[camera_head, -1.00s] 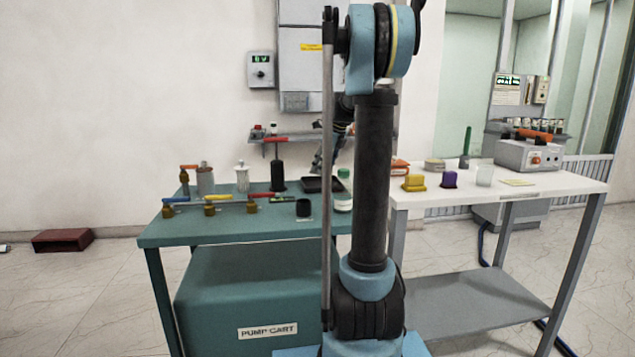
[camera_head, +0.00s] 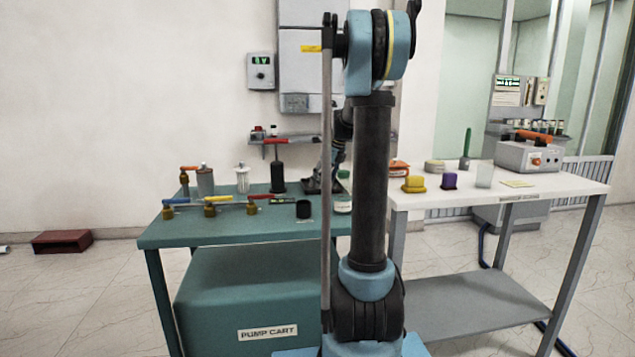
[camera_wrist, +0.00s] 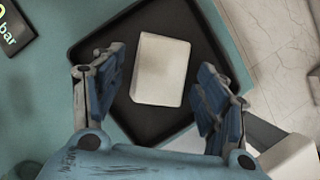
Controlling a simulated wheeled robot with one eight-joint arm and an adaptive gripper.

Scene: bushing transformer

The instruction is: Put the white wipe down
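The white wipe (camera_wrist: 160,70) is a pale rectangular block-like piece. In the wrist view it lies over the floor of a dark square tray (camera_wrist: 88,42), slightly tilted in the picture. My gripper (camera_wrist: 164,85) is over the tray, with one finger on each side of the wipe. Gaps show between both fingers and the wipe, so the gripper is open. In the head view my gripper (camera_head: 318,186) is down at the tray on the green cart, and the wipe cannot be made out there.
The green pump cart (camera_head: 240,232) holds valves, a black bottle (camera_head: 277,178), a black cup (camera_head: 303,209) and a white jar (camera_head: 343,204) near the tray. A white table (camera_head: 540,184) stands to the right with a yellow block (camera_head: 413,183) and a purple block (camera_head: 449,180).

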